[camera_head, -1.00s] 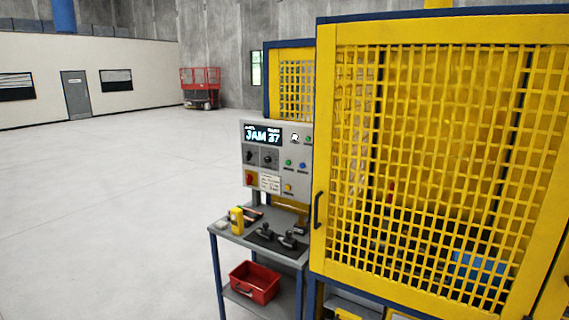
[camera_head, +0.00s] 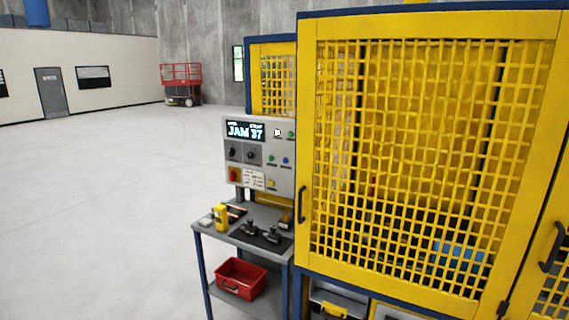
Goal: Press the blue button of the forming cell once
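The forming cell is a blue-framed machine with a yellow mesh door (camera_head: 305,130) that fills the right half of the view. Its grey control panel (camera_head: 240,150) stands to the left of the door, and its display (camera_head: 245,131) reads "JAM 37". The small blue button (camera_head: 285,160) is on the right part of the panel, beside a green button (camera_head: 271,158). A yellow button (camera_head: 271,183) sits lower down, and a red and yellow switch (camera_head: 234,174) is at the lower left. Neither of my grippers is in view.
A grey bench (camera_head: 215,236) below the panel holds a yellow device (camera_head: 221,217) and dark tools (camera_head: 262,234). A red bin (camera_head: 241,279) sits on its lower shelf. The floor (camera_head: 90,210) at left is clear. A red lift (camera_head: 181,84) stands far back.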

